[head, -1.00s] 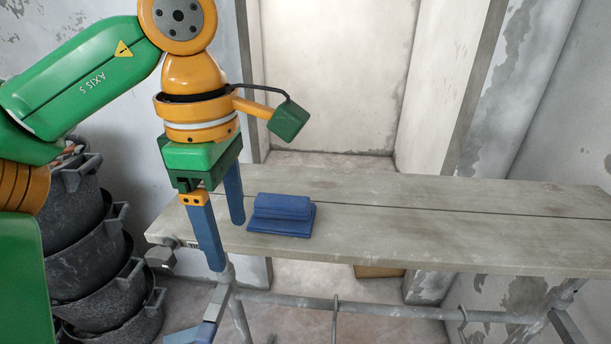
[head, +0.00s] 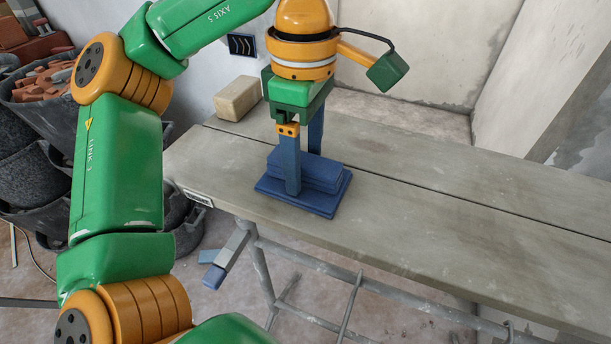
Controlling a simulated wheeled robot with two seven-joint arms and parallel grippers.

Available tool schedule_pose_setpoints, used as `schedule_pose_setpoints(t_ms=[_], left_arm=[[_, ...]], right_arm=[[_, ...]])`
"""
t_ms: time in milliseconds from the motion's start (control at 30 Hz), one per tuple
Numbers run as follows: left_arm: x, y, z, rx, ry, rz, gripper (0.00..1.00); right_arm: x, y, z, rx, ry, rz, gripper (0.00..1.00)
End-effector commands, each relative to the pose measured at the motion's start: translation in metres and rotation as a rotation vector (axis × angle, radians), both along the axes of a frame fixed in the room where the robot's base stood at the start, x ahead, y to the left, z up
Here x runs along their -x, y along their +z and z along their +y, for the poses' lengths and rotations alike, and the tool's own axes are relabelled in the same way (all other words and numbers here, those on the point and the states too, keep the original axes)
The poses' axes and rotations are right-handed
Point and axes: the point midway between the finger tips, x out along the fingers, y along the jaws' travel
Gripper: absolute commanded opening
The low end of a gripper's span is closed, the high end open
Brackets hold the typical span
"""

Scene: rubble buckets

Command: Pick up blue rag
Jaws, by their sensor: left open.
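The blue rag (head: 330,184) lies folded in a layered stack on the wooden plank table (head: 420,225), near its left end. My left gripper (head: 304,172) points down over the rag with its jaws open. One blue finger stands in front of the folded upper part and the other reaches down behind it, so the fingers straddle it. The near finger hides part of the rag, and the far fingertip is hidden behind it. I cannot tell whether the fingers touch the cloth.
A beige block (head: 238,98) sits at the table's back left corner. Stacked dark buckets (head: 35,160) stand at the left, the top one holding brick rubble (head: 42,82). Metal trestle legs (head: 262,270) stand below. The table right of the rag is clear.

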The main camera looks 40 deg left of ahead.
Motion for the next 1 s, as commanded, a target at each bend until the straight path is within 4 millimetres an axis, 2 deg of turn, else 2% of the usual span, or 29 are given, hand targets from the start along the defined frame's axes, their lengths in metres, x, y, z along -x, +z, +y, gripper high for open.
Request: schedule_pose_setpoints(t_ms=[67,167,300,367,667,767,900,1000], left_arm=[[0.0,0.001,0.0,0.0,0.0,0.0,0.76],[0.0,0.001,0.0,0.0,0.0,0.0,0.51],[0.0,0.001,0.0,0.0,-0.001,0.0,0.13],[0.0,0.001,0.0,0.0,-0.001,0.0,0.0],[0.0,0.006,0.0,0.0,-0.001,-0.001,0.0],[0.0,0.022,0.0,0.0,0.0,-0.002,0.0],[0.0,0.065,0.0,-0.002,0.001,-0.005,0.0],[0.0,0.087,0.0,-0.004,0.003,-0.006,0.0]], right_arm=[[-0.002,0.001,0.0,0.0,0.0,-0.004,0.5],[-0.003,0.001,0.0,0.0,0.0,-0.006,0.5],[-0.003,0.001,-0.001,0.001,0.001,-0.006,0.5],[-0.003,0.001,-0.001,0.001,0.001,-0.006,0.5],[-0.003,0.004,-0.001,0.001,0.001,-0.006,0.5],[-0.003,0.014,-0.001,0.001,0.001,-0.006,0.5],[-0.003,0.04,-0.001,0.002,0.001,-0.007,0.5],[-0.003,0.043,-0.001,0.002,0.001,-0.006,0.5]])
